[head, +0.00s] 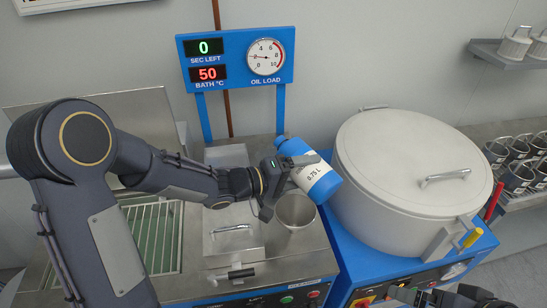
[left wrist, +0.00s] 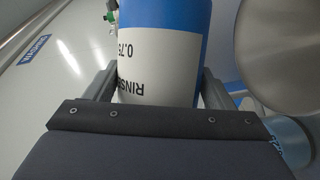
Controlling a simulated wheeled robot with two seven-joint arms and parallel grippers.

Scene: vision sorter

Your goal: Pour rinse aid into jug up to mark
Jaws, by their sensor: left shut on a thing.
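A blue bottle (head: 320,182) with a white label reading 0.75 L is held tilted by my left gripper (head: 284,176). In the left wrist view the bottle (left wrist: 165,20) sits between the two fingers, its label partly reading RINSE. A grey open-topped vessel (head: 295,222), which looks like the jug, stands just below the bottle and gripper. Its mark and any liquid in it cannot be made out, and no stream shows.
A large white lidded drum (head: 400,160) stands close right of the bottle on a blue machine. A sign (head: 236,60) behind reads 0 sec left and bath 50. A green rack (head: 155,235) lies left. Several metal cups (head: 518,175) stand far right.

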